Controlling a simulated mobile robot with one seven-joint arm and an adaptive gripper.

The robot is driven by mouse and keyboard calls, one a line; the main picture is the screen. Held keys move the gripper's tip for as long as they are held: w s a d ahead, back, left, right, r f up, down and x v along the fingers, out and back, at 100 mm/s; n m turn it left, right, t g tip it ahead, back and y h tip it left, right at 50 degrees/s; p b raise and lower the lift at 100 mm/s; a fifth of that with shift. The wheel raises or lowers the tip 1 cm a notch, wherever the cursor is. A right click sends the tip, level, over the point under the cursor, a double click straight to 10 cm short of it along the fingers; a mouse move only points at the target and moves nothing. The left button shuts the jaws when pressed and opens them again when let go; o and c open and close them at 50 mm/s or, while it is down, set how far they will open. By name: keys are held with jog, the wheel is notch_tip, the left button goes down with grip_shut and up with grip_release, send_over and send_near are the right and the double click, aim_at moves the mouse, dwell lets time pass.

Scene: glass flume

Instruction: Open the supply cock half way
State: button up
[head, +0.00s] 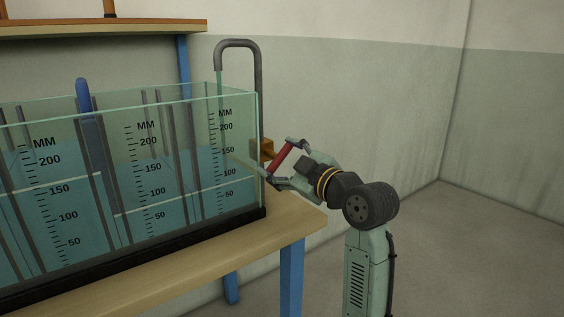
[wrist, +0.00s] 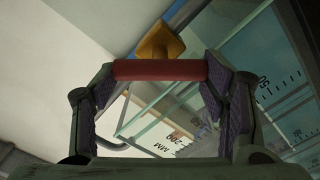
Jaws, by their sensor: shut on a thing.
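The supply cock has a brass-yellow body (head: 264,148) at the right end of the glass flume, on the grey supply pipe, and a red lever (head: 282,157). The lever stands tilted in the head view, its upper end leaning right. My gripper (head: 284,163) is shut on the red lever, with one finger at each end. In the wrist view the lever (wrist: 150,71) spans between the two finger pads, with the yellow body (wrist: 160,42) just beyond it. A pale green strand (head: 219,88), seemingly water, runs down from the pipe's mouth into the flume.
The glass flume (head: 187,213) holds blue water and has millimetre scales and a blue upright plate (head: 87,130). It stands on a wooden table (head: 170,262) with blue legs. The grey pipe (head: 260,85) hooks over its end. Floor to the right is clear.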

jog(key=o, duration=1.1)
jog(key=shift+o, duration=0.2)
jog(key=v, duration=1.2)
